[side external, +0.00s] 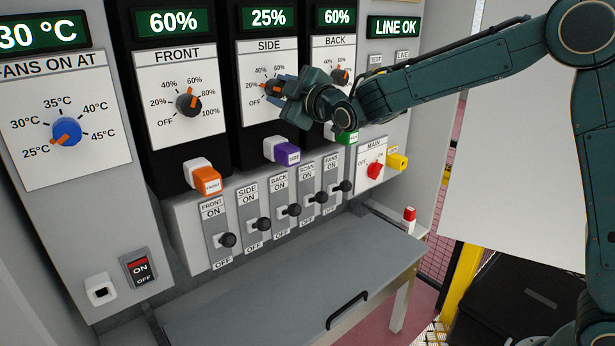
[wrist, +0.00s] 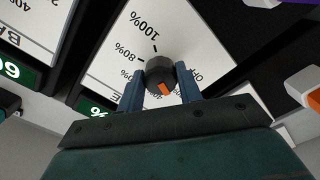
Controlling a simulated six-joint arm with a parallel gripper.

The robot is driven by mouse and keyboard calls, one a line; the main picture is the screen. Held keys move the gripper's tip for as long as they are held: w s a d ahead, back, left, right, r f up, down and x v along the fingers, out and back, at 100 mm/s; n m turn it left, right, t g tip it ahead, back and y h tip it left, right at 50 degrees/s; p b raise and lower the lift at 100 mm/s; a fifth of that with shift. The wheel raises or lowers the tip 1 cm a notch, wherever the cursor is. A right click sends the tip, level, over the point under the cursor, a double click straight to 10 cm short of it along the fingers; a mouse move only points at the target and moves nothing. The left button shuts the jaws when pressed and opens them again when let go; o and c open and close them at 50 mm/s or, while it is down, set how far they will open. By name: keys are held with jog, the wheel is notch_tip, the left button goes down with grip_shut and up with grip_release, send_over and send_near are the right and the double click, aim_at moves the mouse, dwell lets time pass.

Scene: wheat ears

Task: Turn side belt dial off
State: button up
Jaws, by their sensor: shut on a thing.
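The side belt dial (side external: 271,88) is a black knob with an orange pointer on the white SIDE plate (side external: 257,58). Its pointer lies toward the left, near the 20% mark, and the display above (side external: 268,18) reads 25%. My gripper (side external: 280,88) comes in from the right and is shut on this dial. In the wrist view the dial (wrist: 160,70) sits between the two blue fingers of my gripper (wrist: 160,84), one on each side. Part of the SIDE scale is hidden behind my gripper in the side external view.
The front dial (side external: 188,103) stands to the left and the back dial (side external: 340,75) close to the right, partly near my wrist. A purple block (side external: 283,151) juts out below. Several black-knobbed levers, the red main switch (side external: 375,170) and a grey shelf (side external: 300,270) lie lower.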

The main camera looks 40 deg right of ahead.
jog(key=n, duration=1)
jog(key=shift+n, duration=0.4)
jog(key=o, duration=1)
jog(key=shift+s+r, duration=0.1)
jog(key=shift+s, duration=0.1)
jog(key=s, duration=1.3)
jog(key=shift+s, duration=0.25)
jog(key=shift+d, duration=0.1)
